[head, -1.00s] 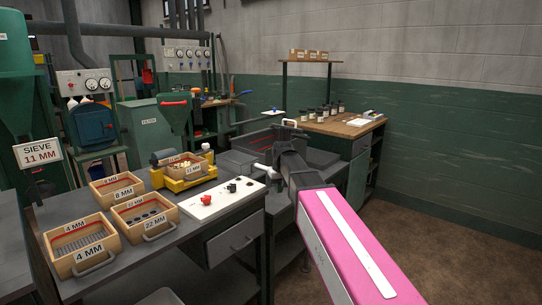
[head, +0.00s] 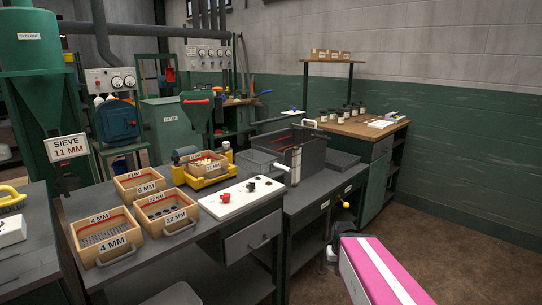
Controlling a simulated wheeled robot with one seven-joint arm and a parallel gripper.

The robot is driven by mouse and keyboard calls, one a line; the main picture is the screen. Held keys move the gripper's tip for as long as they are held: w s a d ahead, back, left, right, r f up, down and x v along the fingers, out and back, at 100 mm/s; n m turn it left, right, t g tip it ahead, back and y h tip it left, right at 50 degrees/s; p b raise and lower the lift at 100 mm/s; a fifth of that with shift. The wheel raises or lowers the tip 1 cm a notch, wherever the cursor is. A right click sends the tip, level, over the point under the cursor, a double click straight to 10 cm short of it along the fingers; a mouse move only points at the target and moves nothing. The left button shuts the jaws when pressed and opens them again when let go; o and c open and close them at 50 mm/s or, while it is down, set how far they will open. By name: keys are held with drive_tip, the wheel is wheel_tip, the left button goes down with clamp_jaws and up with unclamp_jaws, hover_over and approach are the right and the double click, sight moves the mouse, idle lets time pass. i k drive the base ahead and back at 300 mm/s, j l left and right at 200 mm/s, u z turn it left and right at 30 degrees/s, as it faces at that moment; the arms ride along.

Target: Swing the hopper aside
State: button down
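A green funnel-shaped hopper (head: 197,115) with a red bar across its top stands behind the front bench, next to the green filter cabinet (head: 166,125). A taller green cyclone (head: 38,85) with a cone-shaped bottom stands at the far left. My pink arm link enters at the lower right, low and well away from both.
The front bench (head: 220,232) carries wooden sieve boxes (head: 107,236), a yellow scale-like device (head: 203,175) and a white control plate (head: 242,198). Brown floor (head: 450,255) lies open at right.

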sight(198, 106)
drive_tip(key=u, duration=1.3)
drive_tip(key=k+l, duration=0.05)
